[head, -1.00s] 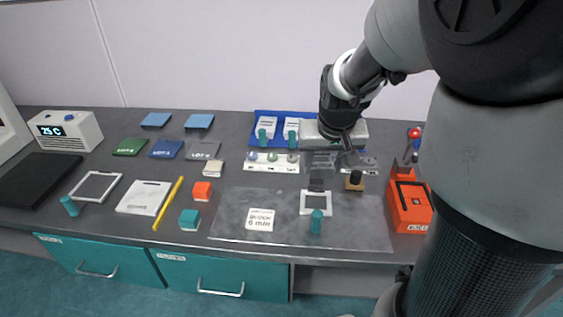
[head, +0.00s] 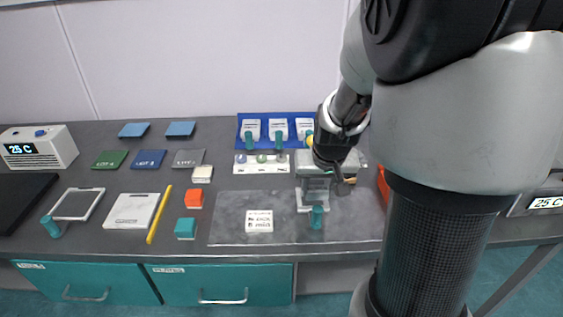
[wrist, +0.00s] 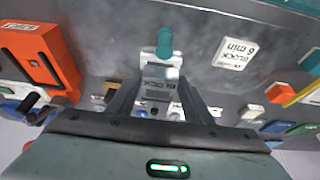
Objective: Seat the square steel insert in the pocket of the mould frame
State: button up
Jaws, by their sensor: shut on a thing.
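The pale mould frame (head: 303,201) lies on the dark mat, with its teal handle (head: 316,216) towards the bench front. The handle also shows in the wrist view (wrist: 164,42), with the frame's light edge (wrist: 160,72) just below it. My gripper (head: 318,187) is over the frame's rear part. In the wrist view its two fingers (wrist: 160,88) are shut on the dark grey steel insert (wrist: 155,93), which carries lettering. The insert is right beside or above the frame opening. The fingers hide most of the pocket, and I cannot tell whether the insert touches the frame.
A card with lettering (head: 259,221) lies on the mat left of the frame. An orange box (wrist: 40,52) stands to the frame's other side. A white strip with round knobs (head: 262,163) and a blue tray (head: 272,122) are behind. The mat's front-left area is clear.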

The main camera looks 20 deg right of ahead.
aim_at(315, 194)
notch_tip(315, 194, down, 5)
jog(key=shift+w+f+b, duration=0.1)
jog(key=shift+f+b, duration=0.05)
jog(key=shift+b, duration=0.35)
jog(key=w, duration=0.2)
jog(key=w+d+f, duration=0.1)
jog(key=shift+w, duration=0.4)
jog(key=shift+s+f, duration=0.2)
jog(key=shift+c, duration=0.7)
jog(key=o, duration=1.4)
jog(key=shift+w, duration=0.1)
jog(key=shift+r, duration=0.2)
